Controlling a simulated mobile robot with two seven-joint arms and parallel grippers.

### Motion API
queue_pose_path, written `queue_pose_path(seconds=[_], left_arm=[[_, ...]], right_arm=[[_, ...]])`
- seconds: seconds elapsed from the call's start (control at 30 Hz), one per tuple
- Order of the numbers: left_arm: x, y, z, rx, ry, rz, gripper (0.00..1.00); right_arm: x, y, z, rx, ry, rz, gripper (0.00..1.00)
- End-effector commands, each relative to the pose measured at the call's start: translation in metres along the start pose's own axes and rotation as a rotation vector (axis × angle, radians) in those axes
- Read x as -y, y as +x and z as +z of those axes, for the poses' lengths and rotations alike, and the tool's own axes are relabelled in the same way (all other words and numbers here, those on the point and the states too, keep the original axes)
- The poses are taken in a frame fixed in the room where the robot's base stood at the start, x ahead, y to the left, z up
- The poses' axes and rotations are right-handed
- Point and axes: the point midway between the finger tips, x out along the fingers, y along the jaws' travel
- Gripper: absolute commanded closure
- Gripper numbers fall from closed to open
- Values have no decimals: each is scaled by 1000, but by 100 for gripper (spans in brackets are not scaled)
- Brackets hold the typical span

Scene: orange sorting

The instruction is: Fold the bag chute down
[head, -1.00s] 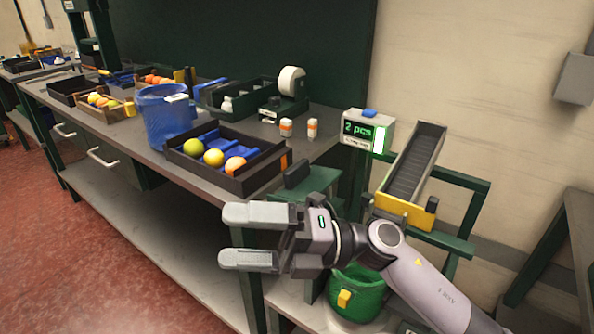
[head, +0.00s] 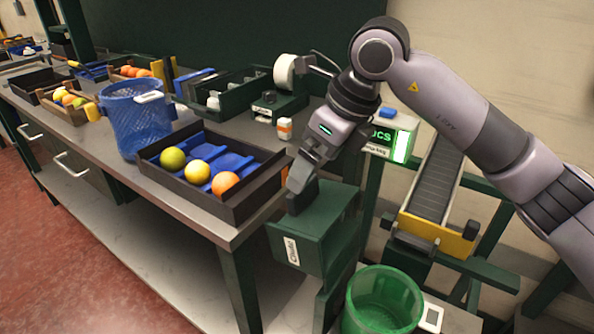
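The bag chute (head: 315,238) is a dark green box labelled "Chute" at the right end of the bench. A green translucent bin (head: 384,302) stands below and to the right of the chute. My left gripper is not in view.
A black tray (head: 222,218) with three fruits and blue dividers sits left of the chute. A blue mesh basket (head: 137,125) stands behind it. A conveyor ramp (head: 437,185) with a yellow end and a lit display (head: 401,146) are to the right.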

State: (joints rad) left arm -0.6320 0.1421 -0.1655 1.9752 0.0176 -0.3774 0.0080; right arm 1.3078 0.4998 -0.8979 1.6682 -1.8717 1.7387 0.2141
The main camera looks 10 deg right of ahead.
Motion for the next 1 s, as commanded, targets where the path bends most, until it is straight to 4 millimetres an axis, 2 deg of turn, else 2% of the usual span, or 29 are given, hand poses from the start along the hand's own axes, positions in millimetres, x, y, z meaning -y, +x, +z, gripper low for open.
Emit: queue_pose_path(seconds=[0.17, 0.5, 0.67, 0.9, 0.97, 1.0], left_arm=[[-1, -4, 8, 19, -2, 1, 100], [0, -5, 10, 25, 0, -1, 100], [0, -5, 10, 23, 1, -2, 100], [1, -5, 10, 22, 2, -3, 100], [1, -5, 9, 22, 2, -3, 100], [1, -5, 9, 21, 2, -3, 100]], right_arm=[[1, 12, 0, -4, 1, -6, 0], [1, 61, 0, -2, 0, -4, 0], [1, 70, 0, -1, 1, -5, 0], [1, 71, 0, 0, 0, -5, 0], [1, 70, 0, 0, 0, -5, 20], [1, 70, 0, 0, 0, -5, 33]])
